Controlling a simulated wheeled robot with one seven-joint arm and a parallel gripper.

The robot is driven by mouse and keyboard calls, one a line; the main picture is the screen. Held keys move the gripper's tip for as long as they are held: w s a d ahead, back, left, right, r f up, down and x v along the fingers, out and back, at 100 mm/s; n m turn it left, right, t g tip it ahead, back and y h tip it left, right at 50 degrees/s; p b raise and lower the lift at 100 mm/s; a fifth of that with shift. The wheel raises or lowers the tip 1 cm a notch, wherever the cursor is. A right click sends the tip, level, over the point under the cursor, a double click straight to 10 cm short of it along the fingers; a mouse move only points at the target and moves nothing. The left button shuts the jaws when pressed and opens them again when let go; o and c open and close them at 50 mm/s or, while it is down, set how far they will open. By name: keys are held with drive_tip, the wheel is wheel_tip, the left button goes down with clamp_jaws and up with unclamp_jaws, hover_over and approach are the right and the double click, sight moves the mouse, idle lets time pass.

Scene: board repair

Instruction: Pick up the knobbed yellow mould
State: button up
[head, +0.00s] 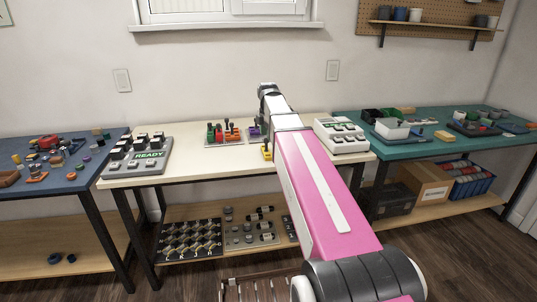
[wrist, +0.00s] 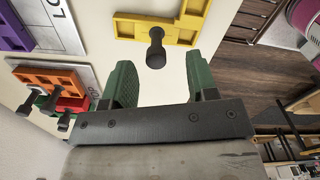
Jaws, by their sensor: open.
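The yellow mould (wrist: 140,25) lies on the cream tabletop at the top of the wrist view. It is a flat stepped piece with a dark knob (wrist: 155,50) standing up from it. In the head view the yellow mould (head: 267,153) shows near the table's front edge, partly hidden by my arm. My gripper (wrist: 160,65) has two green fingers, spread apart and empty. The knob appears just past the gap between the fingertips, with no contact visible.
In the wrist view, a purple mould (wrist: 12,30) and an orange mould (wrist: 50,78) are to the left on grey plates. The table edge and floor are to the right. In the head view, a READY panel (head: 140,155) and a white-keyed box (head: 341,135) stand on the table.

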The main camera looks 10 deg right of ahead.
sight(267, 143)
drive_tip(key=shift+w+a+f, duration=0.1)
drive_tip(key=shift+f, duration=1.35)
drive_tip(key=shift+w+a+f, duration=0.1)
drive_tip(key=shift+f, duration=1.3)
clamp_jaws()
